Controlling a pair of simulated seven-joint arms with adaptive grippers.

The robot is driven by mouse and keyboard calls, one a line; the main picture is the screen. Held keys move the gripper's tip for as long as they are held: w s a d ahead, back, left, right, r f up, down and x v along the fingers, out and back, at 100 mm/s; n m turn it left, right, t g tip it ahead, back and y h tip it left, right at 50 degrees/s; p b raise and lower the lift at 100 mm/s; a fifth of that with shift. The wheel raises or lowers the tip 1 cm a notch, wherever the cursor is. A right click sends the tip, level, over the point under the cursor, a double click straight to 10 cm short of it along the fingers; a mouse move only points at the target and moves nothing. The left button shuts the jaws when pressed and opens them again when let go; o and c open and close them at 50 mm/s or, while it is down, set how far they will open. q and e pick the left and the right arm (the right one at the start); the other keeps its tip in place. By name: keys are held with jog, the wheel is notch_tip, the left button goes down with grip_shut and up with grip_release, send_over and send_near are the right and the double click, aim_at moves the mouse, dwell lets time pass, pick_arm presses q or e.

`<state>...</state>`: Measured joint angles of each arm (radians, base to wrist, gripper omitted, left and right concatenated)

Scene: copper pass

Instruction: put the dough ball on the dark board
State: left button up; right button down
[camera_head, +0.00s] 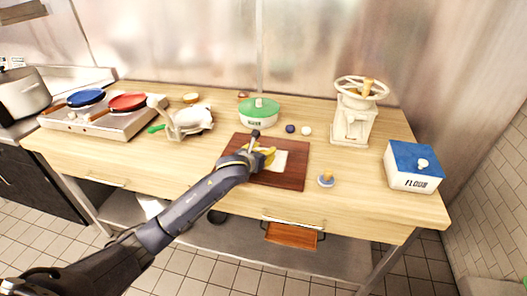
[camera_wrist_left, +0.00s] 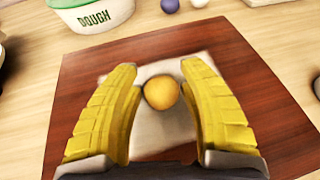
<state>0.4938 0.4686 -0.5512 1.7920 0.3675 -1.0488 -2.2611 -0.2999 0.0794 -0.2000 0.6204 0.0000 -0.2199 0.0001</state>
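The dark board (camera_head: 238,146) is a reddish-brown slab on the table, with a pale square sheet (camera_head: 281,162) on it. My left gripper (camera_head: 268,154) is over the board; its yellow fingers show in the left wrist view (camera_wrist_left: 161,88). A round yellow-orange dough ball (camera_wrist_left: 161,93) sits between these fingers, with both finger sides against it. Below it the pale sheet (camera_wrist_left: 150,130) shows on the board (camera_wrist_left: 85,75). The height of the ball above the sheet is hard to tell. My right gripper is not in view.
Behind the board stand a green-lidded dough tub (camera_head: 258,113), a dark blue ball (camera_head: 290,129) and a white ball (camera_head: 306,131). A small knobbed stamp (camera_head: 326,180) is at its right. A grinder (camera_head: 354,112) and flour box (camera_head: 412,166) stand farther right, a stove (camera_head: 105,117) left.

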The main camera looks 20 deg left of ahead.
pick_arm(q)
jog(key=shift+o, duration=1.1)
jog(key=shift+r, duration=0.15)
jog(key=v, duration=1.2)
